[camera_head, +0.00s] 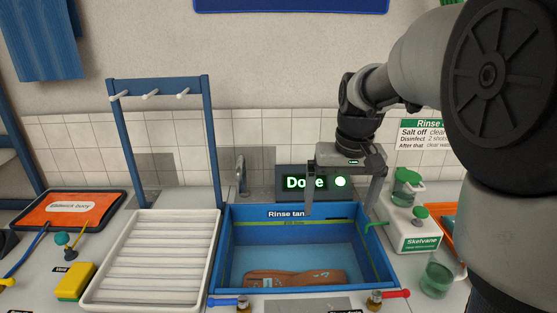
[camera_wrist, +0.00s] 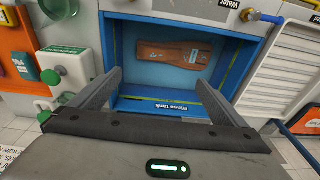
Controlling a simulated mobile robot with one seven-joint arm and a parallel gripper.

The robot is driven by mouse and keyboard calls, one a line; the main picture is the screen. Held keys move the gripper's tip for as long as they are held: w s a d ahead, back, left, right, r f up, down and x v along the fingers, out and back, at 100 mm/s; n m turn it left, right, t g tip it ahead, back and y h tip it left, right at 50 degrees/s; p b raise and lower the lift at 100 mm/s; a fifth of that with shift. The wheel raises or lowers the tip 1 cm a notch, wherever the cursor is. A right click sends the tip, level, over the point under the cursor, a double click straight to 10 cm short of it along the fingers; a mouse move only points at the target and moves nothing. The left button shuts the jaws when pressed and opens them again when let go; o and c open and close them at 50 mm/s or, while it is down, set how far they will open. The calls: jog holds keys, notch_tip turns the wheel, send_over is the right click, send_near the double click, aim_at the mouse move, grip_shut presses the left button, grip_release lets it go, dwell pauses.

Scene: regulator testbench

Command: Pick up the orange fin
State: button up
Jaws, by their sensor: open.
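The orange fin (camera_head: 295,279) lies in the water at the bottom of the blue rinse tank (camera_head: 228,253), near its front wall. It is brownish orange with a pale label, and the wrist view shows all of it (camera_wrist: 170,50). My gripper (camera_head: 341,208) hangs over the back part of the tank, by the sign reading "Done". Its two fingers point down, spread wide and empty, and they show in the wrist view too (camera_wrist: 158,82). The fin lies beyond the fingertips there, apart from them.
A white ribbed drying tray (camera_head: 131,256) and a blue peg rack (camera_head: 115,130) stand left of the tank. A faucet (camera_head: 240,174) rises behind it. White Skelvane dispensers (camera_head: 411,236) and a green jar (camera_head: 436,279) stand right. Red and blue valve handles line the front edge.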

jog(key=g+b, duration=0.2)
jog(key=b, duration=0.2)
send_over(324, 275)
notch_tip(324, 275, down, 15)
notch_tip(324, 275, down, 11)
jog(key=b, duration=0.3)
jog(key=shift+s+d, duration=0.1)
jog(key=shift+f+b, duration=1.2)
jog(key=shift+f, duration=1.85)
jog(key=c, duration=1.8)
jog(key=shift+r, duration=0.2)
jog(key=shift+c, duration=1)
